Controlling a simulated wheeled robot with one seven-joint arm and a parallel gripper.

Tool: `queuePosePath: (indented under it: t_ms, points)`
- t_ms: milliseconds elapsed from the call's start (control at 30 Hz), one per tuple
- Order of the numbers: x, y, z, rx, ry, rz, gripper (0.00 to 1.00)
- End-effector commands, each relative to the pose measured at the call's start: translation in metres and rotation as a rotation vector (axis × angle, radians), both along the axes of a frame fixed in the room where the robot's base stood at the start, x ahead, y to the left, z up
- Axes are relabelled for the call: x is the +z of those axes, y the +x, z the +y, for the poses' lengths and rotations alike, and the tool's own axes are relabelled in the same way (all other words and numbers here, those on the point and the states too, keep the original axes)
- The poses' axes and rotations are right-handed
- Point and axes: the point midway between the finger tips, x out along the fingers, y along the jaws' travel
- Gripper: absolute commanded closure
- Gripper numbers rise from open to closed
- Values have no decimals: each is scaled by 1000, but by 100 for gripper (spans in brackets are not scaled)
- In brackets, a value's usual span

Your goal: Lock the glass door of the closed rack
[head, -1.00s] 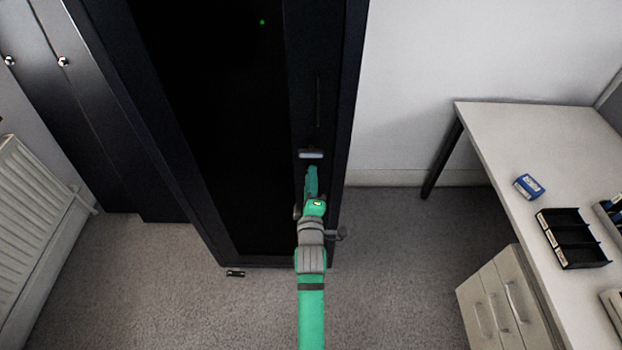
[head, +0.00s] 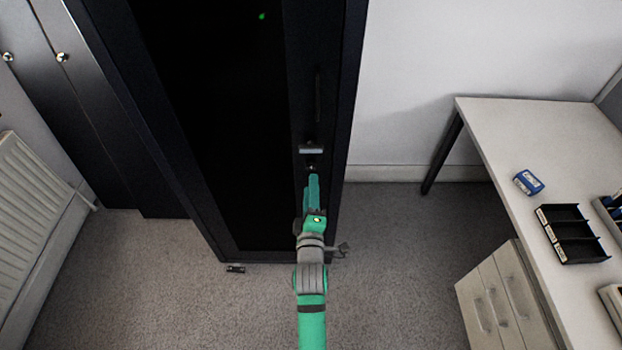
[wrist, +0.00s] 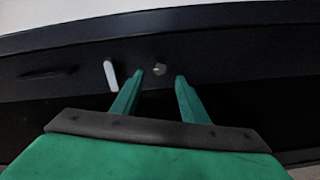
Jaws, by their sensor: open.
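The rack's dark glass door (head: 215,120) stands closed in its black frame. On the frame's right upright is a light grey plate (head: 311,150), with a small round lock (head: 311,168) just below it. In the wrist view the lock (wrist: 159,69) is a small metallic disc, beside the pale plate (wrist: 110,75). My gripper (head: 314,177) is just below the lock in the head view. In the wrist view its green fingers are apart and empty, and the lock shows between the fingertips (wrist: 158,79). I cannot tell whether they touch the frame.
A long dark handle (head: 318,95) sits above the plate on the same upright. A desk (head: 490,125) with a blue box (head: 528,183) and a black tray (head: 572,234) stands to the right. A radiator (head: 30,205) is at the left. Carpet (head: 395,270) between rack and desk is clear.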

Motion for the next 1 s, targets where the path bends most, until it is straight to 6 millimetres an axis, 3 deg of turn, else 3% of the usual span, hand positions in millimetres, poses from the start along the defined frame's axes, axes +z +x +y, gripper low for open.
queuePosePath:
  t_ms: [200,400,1000]
  points:
    - [0,-33,0,0,0,1,60]
    - [0,-47,0,0,-1,0,60]
    - [0,-50,0,0,0,0,60]
